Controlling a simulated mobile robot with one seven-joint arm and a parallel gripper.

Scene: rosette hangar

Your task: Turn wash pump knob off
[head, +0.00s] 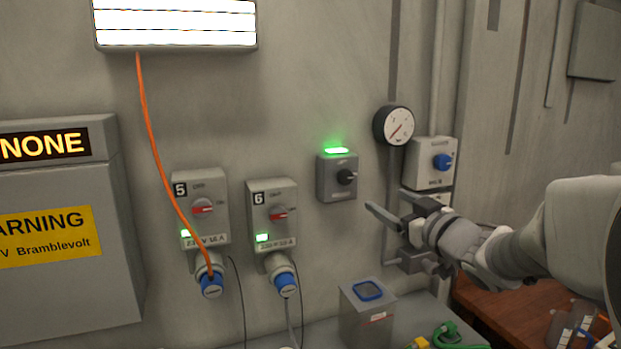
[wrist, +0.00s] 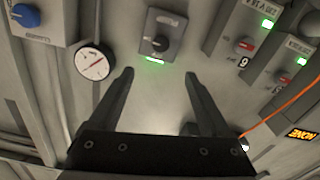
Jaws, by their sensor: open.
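A grey switch box (head: 337,178) with a black knob (head: 347,177) and a lit green lamp on top is mounted on the wall. A white box with a blue knob (head: 442,161) is to its right. The labels are too small to read, so I cannot tell by text which is the wash pump knob. My gripper (head: 392,205) is open and empty, below and right of the black knob in the head view. In the wrist view, which is turned over, the black knob (wrist: 160,43) lies ahead between and beyond the fingertips (wrist: 160,75), apart from them.
Socket boxes 5 (head: 201,200) and 6 (head: 272,213) have red switches and lit green lamps; an orange cable (head: 153,130) runs to 5. A round gauge (head: 394,125) and pipes are near my gripper. A grey box (head: 367,312) stands below.

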